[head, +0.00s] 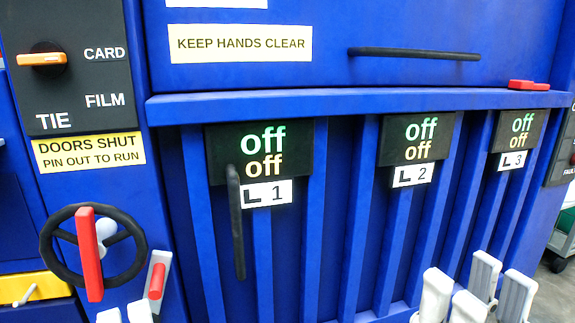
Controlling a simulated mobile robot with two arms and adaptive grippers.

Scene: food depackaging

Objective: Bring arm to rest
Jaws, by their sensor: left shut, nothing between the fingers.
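My right gripper (476,290) is at the bottom right, in front of the blue ribbed panel. Its white finger parts point up and stand apart, with no object between them. Both arms are out of view below the frame.
A blue machine (330,70) fills the view. A black vertical handle (236,215) and a horizontal bar (415,53) stick out. Open floor (553,290) shows far right.

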